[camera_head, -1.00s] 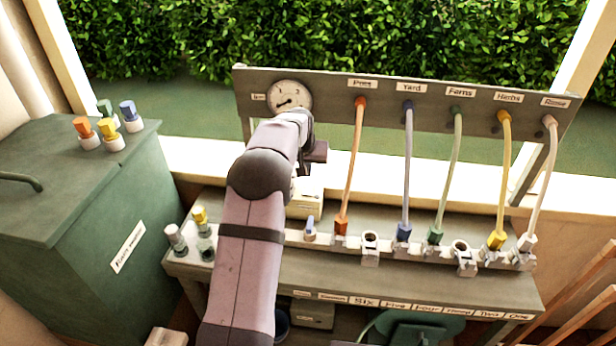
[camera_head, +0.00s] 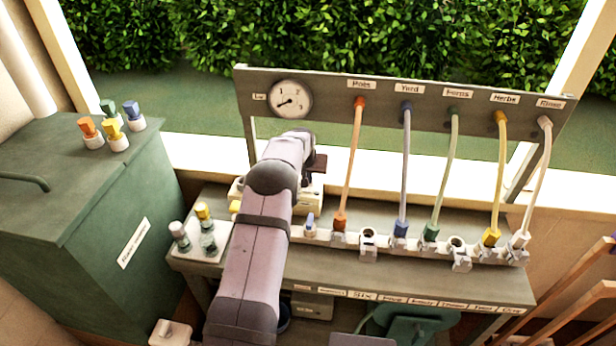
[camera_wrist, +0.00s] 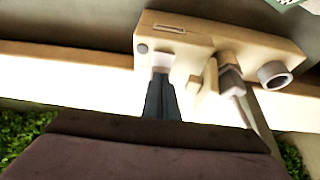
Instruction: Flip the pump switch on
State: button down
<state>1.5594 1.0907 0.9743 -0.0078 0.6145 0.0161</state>
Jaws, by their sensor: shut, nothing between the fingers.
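A cream box (camera_head: 312,197) sits on the bench behind my arm, and the arm hides much of it. It fills the upper part of the wrist view (camera_wrist: 190,38). A pale recessed part (camera_wrist: 162,60) on its face lies at my fingertips, and a cream lever-like piece (camera_wrist: 209,78) sticks out beside it. I cannot tell which is the pump switch or how it is set. My gripper (camera_wrist: 161,80) is shut and empty, its dark fingertips at or very close to the box face; contact is unclear. In the head view the fingers are hidden.
A panel with a round gauge (camera_head: 291,99) and several coloured hoses stands behind the bench. A blue-topped fitting (camera_head: 310,225) and a row of hose sockets lie right of my arm.

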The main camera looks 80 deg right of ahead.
jog(key=shift+d+f+b, duration=0.25)
jog(key=shift+f+b, duration=0.15)
jog(key=shift+b, duration=0.35)
jog(key=shift+a+r, duration=0.1)
jog(key=shift+r, duration=0.05)
jog(key=shift+a, duration=0.85)
